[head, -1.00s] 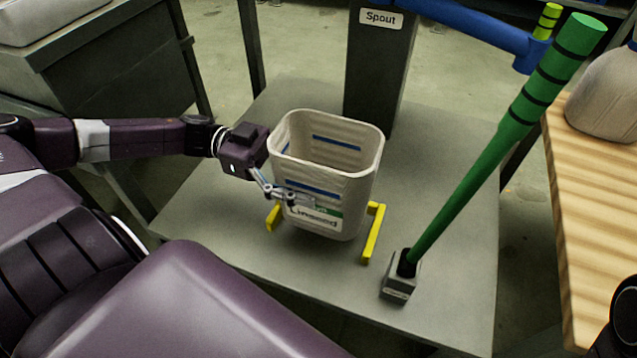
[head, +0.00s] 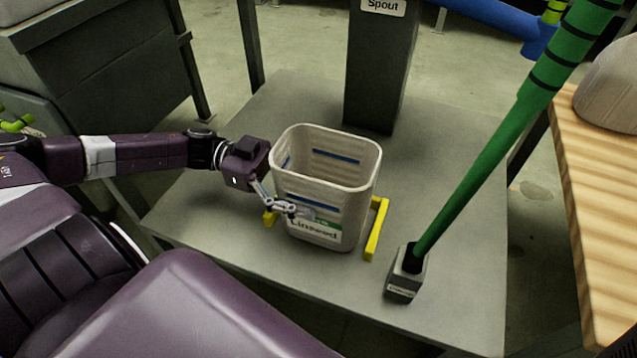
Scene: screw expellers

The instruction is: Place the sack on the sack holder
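The sack (head: 345,205) is an open-topped, cream-coloured bag with blue stripes and a green and white "Linseed" label. It stands upright on the grey platform, between the yellow bars of the sack holder (head: 376,229). Whether its base touches the platform is hard to tell. My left gripper (head: 300,211) is at the sack's front left side, its fingers against the wall above the label. One finger may be inside or hidden, so its grip is unclear. My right gripper is not in view.
A green lever (head: 480,175) rises from a small grey block (head: 406,275) right of the sack. A dark spout post (head: 375,75) stands behind. A wooden table (head: 590,200) is at the right, with a pale sack (head: 612,85) on it. The platform (head: 450,150) is otherwise clear.

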